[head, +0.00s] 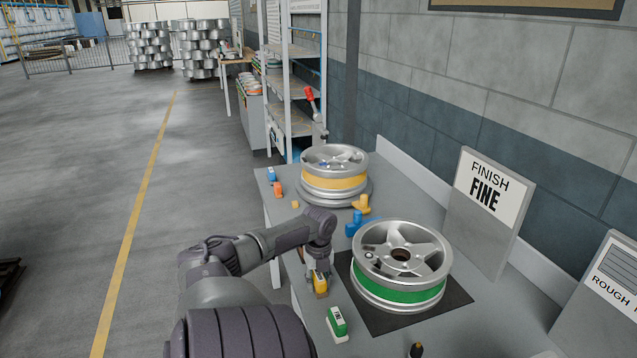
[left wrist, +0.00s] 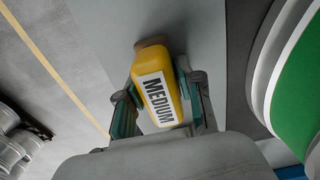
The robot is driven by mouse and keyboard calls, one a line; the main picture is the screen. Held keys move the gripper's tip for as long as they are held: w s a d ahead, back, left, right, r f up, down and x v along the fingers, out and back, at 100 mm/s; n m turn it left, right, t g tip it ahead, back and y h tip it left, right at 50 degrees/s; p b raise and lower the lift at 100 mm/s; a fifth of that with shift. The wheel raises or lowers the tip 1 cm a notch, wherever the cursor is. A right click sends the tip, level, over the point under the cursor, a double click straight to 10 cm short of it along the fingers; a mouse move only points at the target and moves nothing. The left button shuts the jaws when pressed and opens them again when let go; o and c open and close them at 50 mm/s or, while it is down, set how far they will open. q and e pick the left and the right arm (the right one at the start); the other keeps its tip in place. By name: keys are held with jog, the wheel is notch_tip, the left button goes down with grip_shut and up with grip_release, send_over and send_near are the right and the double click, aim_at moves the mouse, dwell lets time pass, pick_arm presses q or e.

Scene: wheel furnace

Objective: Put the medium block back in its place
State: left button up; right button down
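The medium block (head: 320,284) is yellow with a brown base. In the left wrist view its white MEDIUM label (left wrist: 157,98) faces the camera. My left gripper (head: 318,272) points down over it near the table's left edge. In the left wrist view the fingers (left wrist: 160,92) lie against both sides of the block, and the gripper looks shut on it. Whether the block is touching the tabletop is hard to tell. My right gripper is not in view.
A green block (head: 338,324) stands close by on the worktable (head: 292,238). A green-banded wheel (head: 400,265) sits on a dark mat (head: 458,296); a yellow-banded wheel (head: 334,177) stands behind. Small blue and orange blocks (head: 277,189) are at the far left edge. FINISH FINE sign (head: 484,195) stands right.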

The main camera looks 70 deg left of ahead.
pick_arm(q)
jog(key=o, duration=0.4)
jog(key=shift+c, duration=0.2)
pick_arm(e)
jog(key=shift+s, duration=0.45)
pick_arm(q)
notch_tip(320, 180, up, 12)
jog(key=shift+r+p, duration=0.15)
jog(key=shift+p, duration=0.45)
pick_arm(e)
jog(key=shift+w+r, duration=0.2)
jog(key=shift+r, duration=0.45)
